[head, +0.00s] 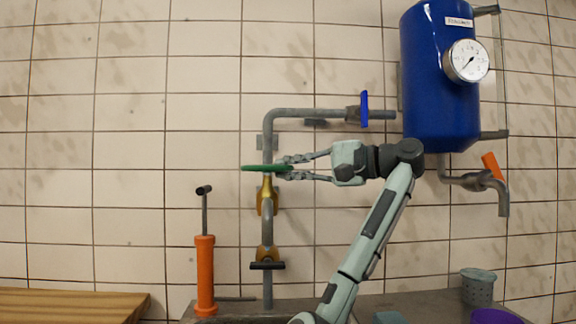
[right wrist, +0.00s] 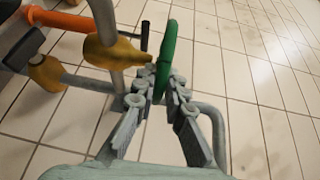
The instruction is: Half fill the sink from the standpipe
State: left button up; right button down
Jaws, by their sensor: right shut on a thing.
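The standpipe (head: 268,222) is a grey pipe rising along the tiled wall, with a brass valve body (head: 267,195) and a green handwheel (head: 258,168) on top. My right gripper (head: 284,168) reaches in from the right and is shut on the wheel's right rim. In the right wrist view the wheel (right wrist: 167,50) shows edge-on, with its rim between the fingers (right wrist: 160,84). A grey worktop (head: 240,308) lies below; I cannot make out the sink's basin or any water. My left gripper is not in view.
A blue tank (head: 438,115) with a gauge (head: 466,61) hangs at the right, above an orange-handled tap (head: 490,168). A blue handwheel (head: 364,108) is on the upper pipe. An orange hand pump (head: 205,275) stands left. A wooden bench (head: 70,305) is lower left.

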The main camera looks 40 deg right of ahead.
dwell(0.5)
jog(key=c, duration=1.6)
grip_release()
jog(key=v, duration=1.2)
jog(key=shift+d, duration=0.2)
jog(key=shift+w, duration=0.1)
